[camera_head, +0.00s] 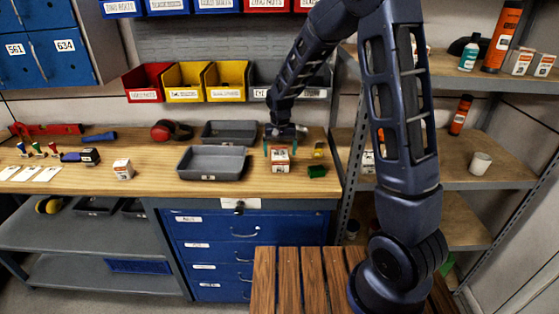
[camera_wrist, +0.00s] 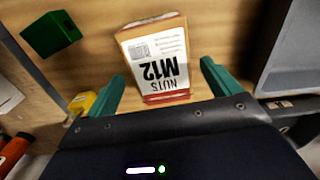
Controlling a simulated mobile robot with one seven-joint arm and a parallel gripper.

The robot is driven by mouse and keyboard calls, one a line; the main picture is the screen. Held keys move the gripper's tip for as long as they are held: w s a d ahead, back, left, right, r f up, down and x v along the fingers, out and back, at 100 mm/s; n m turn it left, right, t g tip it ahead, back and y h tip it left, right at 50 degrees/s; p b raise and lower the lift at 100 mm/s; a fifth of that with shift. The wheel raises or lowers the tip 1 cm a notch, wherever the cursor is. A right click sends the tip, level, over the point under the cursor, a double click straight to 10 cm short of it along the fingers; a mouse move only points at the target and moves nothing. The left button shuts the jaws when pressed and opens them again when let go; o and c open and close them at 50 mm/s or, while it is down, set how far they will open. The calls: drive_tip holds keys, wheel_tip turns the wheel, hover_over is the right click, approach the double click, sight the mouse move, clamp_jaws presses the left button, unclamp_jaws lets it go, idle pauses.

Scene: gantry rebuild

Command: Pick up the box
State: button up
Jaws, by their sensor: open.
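A small box (camera_head: 280,160) with a white label and orange edges stands on the wooden workbench (camera_head: 240,188). In the wrist view the box (camera_wrist: 157,60) reads "NUTS M12", upside down, and lies just beyond and partly between the fingertips. My gripper (camera_head: 281,147) is open over the box, with green fingers on either side of it; in the wrist view the gripper (camera_wrist: 163,85) holds nothing. A second small white and orange box (camera_head: 123,169) stands farther left on the bench.
A grey tray (camera_head: 213,176) is close to the left of the box, with another tray (camera_head: 230,124) behind it. A green block (camera_head: 317,171) is near on the right. Shelving (camera_head: 480,170) stands to the right, and bins (camera_head: 183,94) hang above the bench.

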sight(279, 153)
drive_tip(key=shift+a+f, duration=0.1)
drive_tip(key=shift+f, duration=1.7)
drive_tip(key=c, duration=1.4)
drive_tip(key=shift+r, duration=0.15)
